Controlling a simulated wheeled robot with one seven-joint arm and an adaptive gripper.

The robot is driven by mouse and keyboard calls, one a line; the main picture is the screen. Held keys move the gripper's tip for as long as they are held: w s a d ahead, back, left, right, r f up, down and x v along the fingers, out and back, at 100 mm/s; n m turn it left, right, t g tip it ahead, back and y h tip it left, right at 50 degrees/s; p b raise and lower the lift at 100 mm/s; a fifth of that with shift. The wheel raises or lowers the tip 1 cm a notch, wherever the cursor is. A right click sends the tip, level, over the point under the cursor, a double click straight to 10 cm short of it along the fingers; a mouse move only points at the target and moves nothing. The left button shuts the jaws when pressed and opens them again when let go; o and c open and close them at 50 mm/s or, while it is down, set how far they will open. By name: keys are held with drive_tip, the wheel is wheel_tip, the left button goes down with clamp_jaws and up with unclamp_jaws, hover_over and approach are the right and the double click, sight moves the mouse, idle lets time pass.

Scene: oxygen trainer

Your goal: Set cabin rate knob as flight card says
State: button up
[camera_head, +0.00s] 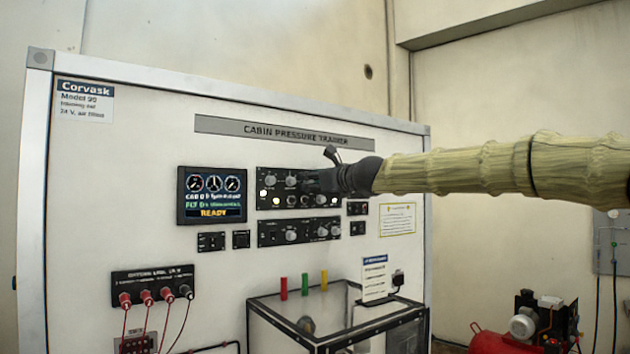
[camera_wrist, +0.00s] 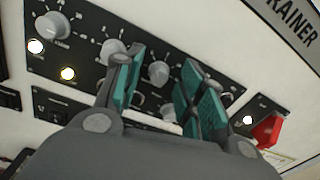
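The upper black control panel (camera_head: 272,190) carries several grey knobs and lit white buttons. Its right part is hidden behind my gripper (camera_head: 328,176) in the head view. In the wrist view, my gripper (camera_wrist: 163,85) is open, with teal pads apart and nothing held. One grey knob (camera_wrist: 158,72) shows between the fingers. Another knob (camera_wrist: 113,50) is partly behind the left finger. I cannot tell whether a finger touches a knob. The knob labels are too small to read, so I cannot tell which is cabin rate. A white card with a blue header (camera_head: 375,279) stands below; its text is unreadable.
A display (camera_head: 212,195) reads READY. A second knob panel (camera_head: 299,231) sits below. A red switch guard (camera_wrist: 267,131) is right of the fingers. A clear-sided box (camera_head: 335,318) juts out below, with coloured pegs above it. A yellow-bordered notice (camera_head: 397,219) hangs right.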

drive_tip(key=shift+w+a+f, duration=0.2)
drive_tip(key=shift+a, duration=0.1)
drive_tip(key=c, duration=0.3)
drive_tip(key=shift+w+f, duration=0.1)
drive_tip(key=shift+w, duration=0.1)
drive_tip(key=c, duration=0.4)
drive_tip(key=shift+d, duration=0.25)
clamp_jaws()
drive_tip(key=shift+a, duration=0.1)
drive_tip(key=shift+n, duration=0.4)
drive_tip(key=shift+f+n+b, duration=0.15)
drive_tip(key=shift+n+b, duration=1.15)
drive_tip(key=shift+n, duration=2.8)
